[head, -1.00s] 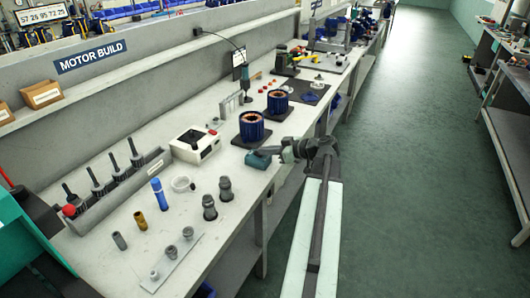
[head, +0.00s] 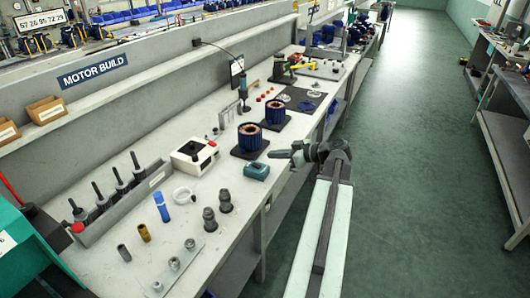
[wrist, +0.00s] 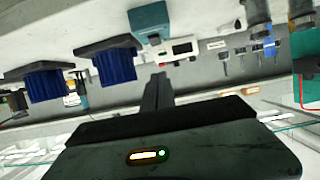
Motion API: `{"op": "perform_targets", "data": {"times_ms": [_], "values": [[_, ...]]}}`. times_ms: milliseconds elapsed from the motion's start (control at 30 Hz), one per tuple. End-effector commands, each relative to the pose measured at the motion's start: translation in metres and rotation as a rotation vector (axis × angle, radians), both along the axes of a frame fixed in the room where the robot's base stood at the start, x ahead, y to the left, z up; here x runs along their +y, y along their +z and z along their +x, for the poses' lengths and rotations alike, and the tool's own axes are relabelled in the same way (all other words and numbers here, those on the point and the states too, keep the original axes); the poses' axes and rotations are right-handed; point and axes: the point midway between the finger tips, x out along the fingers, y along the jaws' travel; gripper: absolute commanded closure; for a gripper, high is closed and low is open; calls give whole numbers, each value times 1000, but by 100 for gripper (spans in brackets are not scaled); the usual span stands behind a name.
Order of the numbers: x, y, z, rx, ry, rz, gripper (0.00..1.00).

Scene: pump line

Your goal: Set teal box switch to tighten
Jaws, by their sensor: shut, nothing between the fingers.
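The teal box (head: 257,171) sits on the bench near its front edge, in front of the two blue motor stators. In the wrist view, which looks upside down, the teal box (wrist: 150,17) is at the top centre. Its switch is too small to make out in the head view, so I cannot tell its setting. My gripper (head: 272,154) is shut and empty, just right of and above the box in the head picture, apart from it. In the wrist view my shut fingers (wrist: 158,80) point toward the bench, below the box in the picture.
Two blue stators (head: 250,138) (head: 274,113) stand on dark pads behind the box. A white device (head: 195,155) is to its left. Grey cylindrical parts (head: 225,201) stand at the front left. The aisle floor (head: 420,180) on the right is clear.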

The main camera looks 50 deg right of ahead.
Motion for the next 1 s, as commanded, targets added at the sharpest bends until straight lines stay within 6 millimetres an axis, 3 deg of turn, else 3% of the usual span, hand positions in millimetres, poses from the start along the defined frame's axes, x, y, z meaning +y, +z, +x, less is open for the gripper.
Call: {"op": "perform_targets", "data": {"times_ms": [100,300,1000], "values": [[-8,1,-26,0,-3,1,100],[-16,2,-52,0,0,0,100],[-16,2,-57,0,3,0,100]]}}
